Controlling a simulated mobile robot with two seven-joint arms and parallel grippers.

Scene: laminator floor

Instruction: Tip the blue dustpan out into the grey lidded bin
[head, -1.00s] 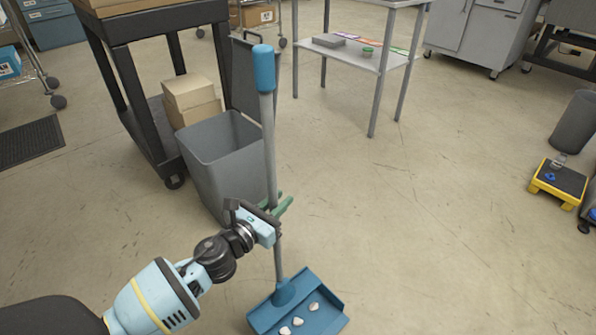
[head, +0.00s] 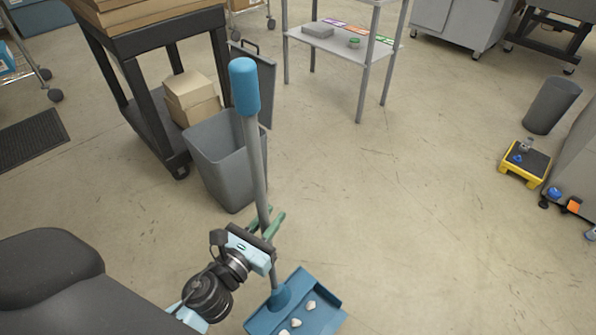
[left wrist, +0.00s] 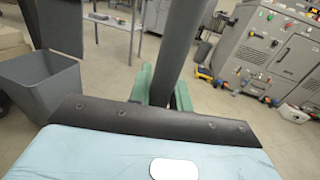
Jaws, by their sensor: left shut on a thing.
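The blue dustpan (head: 318,318) has a long grey upright handle (head: 257,165) with a blue grip on top. Several small whitish pieces (head: 297,322) lie in its pan. My left gripper (head: 272,222), with green fingers, is shut on the handle low down, above the pan; in the left wrist view the handle (left wrist: 172,50) rises between the fingers. The grey bin (head: 222,165) stands open behind and left of the handle, its lid (head: 262,85) raised at the back. The bin also shows at left in the left wrist view (left wrist: 45,85). My right gripper is not in view.
A dark cart (head: 150,45) with cardboard boxes (head: 190,95) stands close behind the bin. A grey shelf table (head: 335,45) is at the back. A yellow step (head: 508,175) and a dark round bin (head: 552,105) are at right. The middle floor is clear.

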